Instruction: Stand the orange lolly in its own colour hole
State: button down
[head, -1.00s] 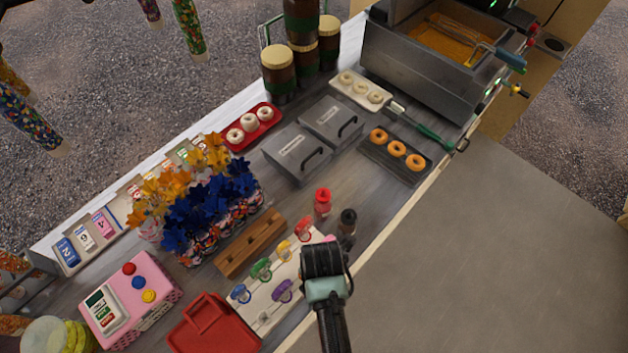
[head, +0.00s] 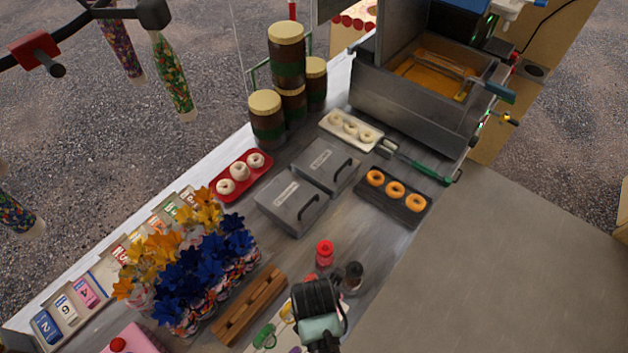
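A wooden block (head: 250,305), which seems to be the lolly stand, lies on the counter left of my gripper; its holes and their colours are too small to make out. My gripper (head: 318,300) is seen from above over the counter, right of the block. Its fingers are hidden beneath it, so I cannot tell if it is open or holds anything. A green lolly (head: 264,335) and part of a yellow lolly (head: 287,311) show left of it on a pale mat at the lower edge. I cannot see an orange lolly; my gripper covers part of the mat.
A red bottle (head: 325,254) and a dark bottle (head: 352,276) stand close behind my gripper. Blue and orange flower-like wrapped sweets (head: 195,265) crowd the left. Grey lidded boxes (head: 292,204) and a doughnut tray (head: 393,197) lie farther back. Some counter between is clear.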

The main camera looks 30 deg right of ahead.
jog(key=shift+f, duration=0.2)
dwell(0.5)
jog(key=shift+f, duration=0.15)
jog(key=shift+p, duration=0.35)
dwell(0.3)
jog(key=shift+f+b, duration=0.35)
jog(key=shift+f, duration=0.3)
jog(key=shift+f+b, duration=0.45)
jog(key=shift+f, duration=0.2)
jog(key=shift+f, duration=0.15)
